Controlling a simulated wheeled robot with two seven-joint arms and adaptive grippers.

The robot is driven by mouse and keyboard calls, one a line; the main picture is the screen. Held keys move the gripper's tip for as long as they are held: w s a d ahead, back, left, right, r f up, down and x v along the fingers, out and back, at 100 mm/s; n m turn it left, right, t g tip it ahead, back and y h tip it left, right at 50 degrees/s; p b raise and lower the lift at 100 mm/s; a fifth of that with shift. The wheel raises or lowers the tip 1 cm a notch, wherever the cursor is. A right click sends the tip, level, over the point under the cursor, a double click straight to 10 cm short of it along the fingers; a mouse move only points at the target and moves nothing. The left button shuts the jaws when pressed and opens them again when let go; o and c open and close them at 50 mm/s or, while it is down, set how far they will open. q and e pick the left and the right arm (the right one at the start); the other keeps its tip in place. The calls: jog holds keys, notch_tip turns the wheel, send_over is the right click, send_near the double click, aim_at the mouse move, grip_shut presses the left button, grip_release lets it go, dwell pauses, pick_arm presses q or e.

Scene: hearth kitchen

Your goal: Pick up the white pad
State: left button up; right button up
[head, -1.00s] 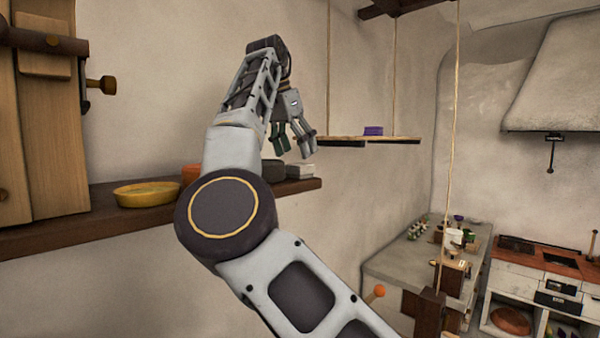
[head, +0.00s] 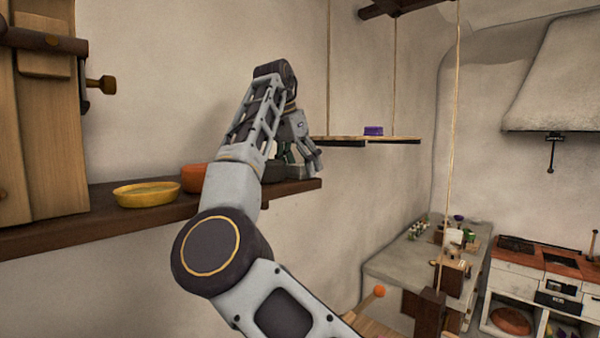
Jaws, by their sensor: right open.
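My right gripper (head: 302,162) is open, fingers pointing down, over the right end of the wall shelf (head: 240,194). The pale pad (head: 300,173) lies on the shelf there, flat and light grey-white; the fingers now cover most of it. The fingertips are at about its height in the picture; I cannot tell whether they touch it or straddle it. A dark grey block (head: 274,172) sits just left of it, partly behind my arm. My left gripper is not in view.
A yellow dish (head: 147,194) and an orange bowl (head: 194,178) stand further left on the shelf. A wooden cabinet (head: 40,120) stands at left. A counter (head: 400,262) and stove lie lower right.

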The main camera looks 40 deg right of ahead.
aim_at(300, 164)
dwell(0.3)
jog(key=c, duration=1.1)
jog(key=shift+r, duration=0.25)
jog(key=shift+c, duration=0.2)
jog(key=shift+r, duration=4.8)
jog(key=o, duration=0.4)
jog(key=shift+c, duration=1.2)
